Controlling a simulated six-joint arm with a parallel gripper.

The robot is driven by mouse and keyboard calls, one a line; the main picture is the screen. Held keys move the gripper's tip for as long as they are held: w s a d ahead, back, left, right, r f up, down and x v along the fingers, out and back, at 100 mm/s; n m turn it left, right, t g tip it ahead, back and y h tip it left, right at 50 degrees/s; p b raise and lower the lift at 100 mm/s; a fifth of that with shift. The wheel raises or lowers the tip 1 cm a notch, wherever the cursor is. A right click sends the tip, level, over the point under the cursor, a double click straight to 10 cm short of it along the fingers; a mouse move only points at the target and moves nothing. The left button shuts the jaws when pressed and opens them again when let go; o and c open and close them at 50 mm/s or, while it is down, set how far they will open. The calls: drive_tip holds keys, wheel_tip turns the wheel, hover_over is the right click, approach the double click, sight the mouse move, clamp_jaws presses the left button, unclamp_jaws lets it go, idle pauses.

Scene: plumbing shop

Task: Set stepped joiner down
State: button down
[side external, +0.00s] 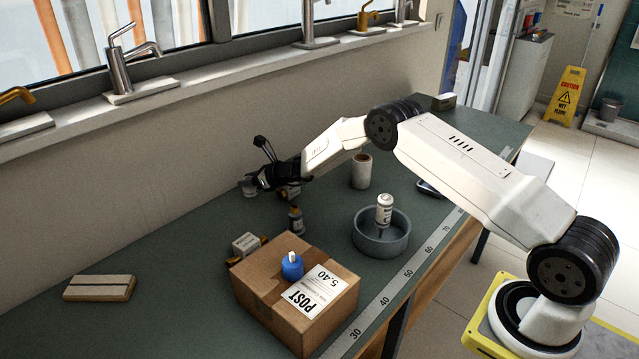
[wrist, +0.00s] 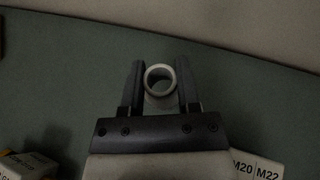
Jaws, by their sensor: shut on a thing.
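The stepped joiner (wrist: 160,82) is a small pale hollow cylinder with its round open end facing the wrist camera. My gripper (wrist: 160,85) is shut on it, one dark finger on each side, in the wrist view. In the side external view my gripper (side external: 254,182) is at the back of the green bench near the wall, and the joiner (side external: 249,187) shows as a small grey-white piece at its tip. I cannot tell whether the joiner touches the bench top.
A grey round dish (side external: 381,245) holds a white can (side external: 384,210). A white roll (side external: 361,171), a small bottle (side external: 295,220) and boxes (side external: 247,243) stand nearby.

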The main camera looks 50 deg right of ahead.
sight(250, 189)
drive_tip(key=shift+f, duration=1.55)
drive_tip(key=shift+f, duration=0.15)
drive_tip(key=shift+c, duration=1.6)
unclamp_jaws()
drive_tip(key=shift+r, duration=0.2)
drive_tip(key=shift+s+d+r, duration=0.1)
drive_tip(key=shift+s, duration=0.05)
drive_tip(key=shift+v, duration=5.75)
drive_tip(key=shift+s, duration=0.1)
